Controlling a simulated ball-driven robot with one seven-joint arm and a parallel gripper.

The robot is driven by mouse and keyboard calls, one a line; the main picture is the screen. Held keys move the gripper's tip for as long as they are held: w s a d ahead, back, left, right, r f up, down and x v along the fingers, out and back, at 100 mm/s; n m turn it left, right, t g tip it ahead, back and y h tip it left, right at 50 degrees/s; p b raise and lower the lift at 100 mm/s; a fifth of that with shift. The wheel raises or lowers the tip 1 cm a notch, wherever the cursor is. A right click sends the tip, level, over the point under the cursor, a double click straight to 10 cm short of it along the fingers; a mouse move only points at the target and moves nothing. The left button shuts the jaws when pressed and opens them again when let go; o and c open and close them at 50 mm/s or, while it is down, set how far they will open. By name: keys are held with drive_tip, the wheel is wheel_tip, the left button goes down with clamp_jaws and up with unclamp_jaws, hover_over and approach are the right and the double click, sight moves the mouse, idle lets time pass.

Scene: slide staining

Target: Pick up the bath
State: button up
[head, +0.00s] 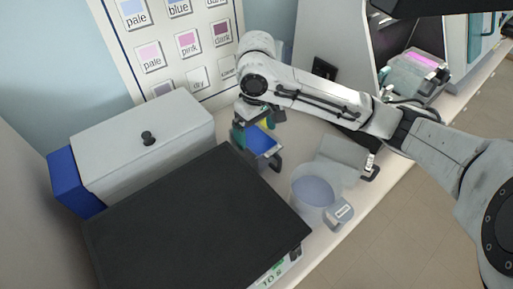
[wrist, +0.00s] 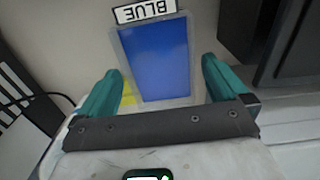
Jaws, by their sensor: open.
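The bath (wrist: 154,58) is a rectangular clear-walled container of blue liquid with a white "BLUE" label (wrist: 145,10) at its far end. In the head view the bath (head: 261,141) stands on the bench, partly covered by my gripper (head: 257,139). In the wrist view my gripper (wrist: 163,70) is open, with one teal finger on each side of the bath's near end. Gaps seem to show between the fingers and the bath walls. I cannot tell the height of the fingertips over the bench.
A large black-topped device (head: 195,225) fills the front left, with a grey lidded box (head: 150,135) behind it. A colour chart (head: 186,42) is at the back.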

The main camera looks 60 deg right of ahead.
sight(257, 142)
wheel_tip(257, 142, down, 5)
drive_tip(key=shift+s+d+p, duration=0.1)
drive_tip(key=shift+p, duration=0.2)
drive_tip(key=shift+r, duration=0.1)
drive_tip(key=c, duration=1.3)
